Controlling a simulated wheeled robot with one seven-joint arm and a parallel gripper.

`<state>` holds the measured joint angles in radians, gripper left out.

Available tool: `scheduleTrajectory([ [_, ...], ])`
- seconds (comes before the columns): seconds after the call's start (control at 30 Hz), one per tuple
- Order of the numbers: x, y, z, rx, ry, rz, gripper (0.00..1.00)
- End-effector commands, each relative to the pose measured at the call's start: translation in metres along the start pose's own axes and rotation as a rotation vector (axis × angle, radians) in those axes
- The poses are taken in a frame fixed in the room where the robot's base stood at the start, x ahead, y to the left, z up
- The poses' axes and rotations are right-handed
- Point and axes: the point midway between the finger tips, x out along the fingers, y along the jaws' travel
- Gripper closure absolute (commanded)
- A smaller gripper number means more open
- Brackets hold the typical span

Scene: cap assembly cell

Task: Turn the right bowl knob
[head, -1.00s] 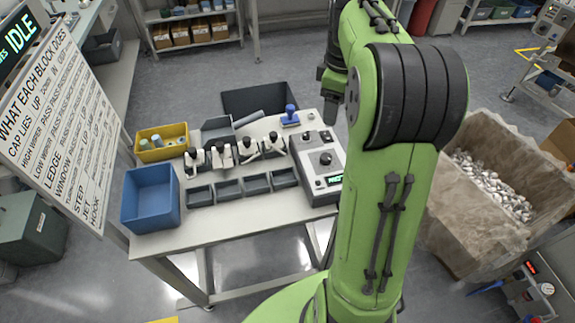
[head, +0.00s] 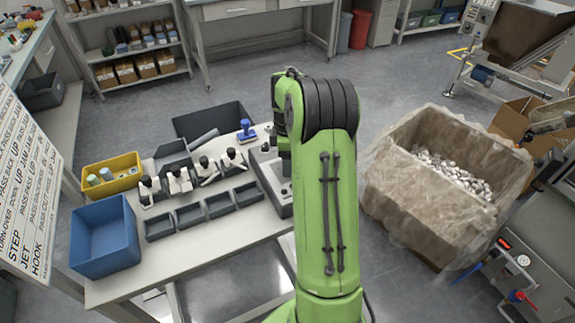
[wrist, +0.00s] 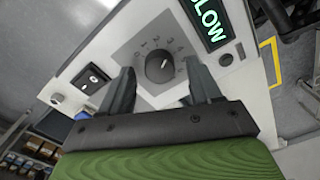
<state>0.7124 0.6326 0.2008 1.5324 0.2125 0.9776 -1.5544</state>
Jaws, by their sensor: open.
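In the wrist view, a round dark knob (wrist: 159,67) with a pale pointer line sits on a grey square scale on a light panel (wrist: 118,48). A green lit display (wrist: 207,20) reading "LOW", perhaps cut off, is beside it. My gripper (wrist: 160,80) is open, with one finger on each side of the knob in the picture. Contact and depth cannot be told. A grey control box (head: 268,185) on the table is partly hidden by the arm.
The panel also bears a black switch (wrist: 91,78). In the head view, a blue bin (head: 104,237), yellow bin (head: 110,176) and several small dark trays stand on the table. A large lined box of metal parts (head: 420,200) is right of my arm.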

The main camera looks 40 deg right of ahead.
Motion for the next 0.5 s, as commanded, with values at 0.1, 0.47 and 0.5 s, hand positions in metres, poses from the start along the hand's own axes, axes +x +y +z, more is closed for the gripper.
scheduleTrajectory([
  [0.1,0.0063,0.0003,-0.0002,0.0,0.001,0.002,0.37],
  [0.47,0.0055,0.0003,-0.0002,0.0,0.0,0.002,0.6],
  [0.5,0.0055,0.0003,-0.0002,0.0,0.0,0.002,0.66],
])
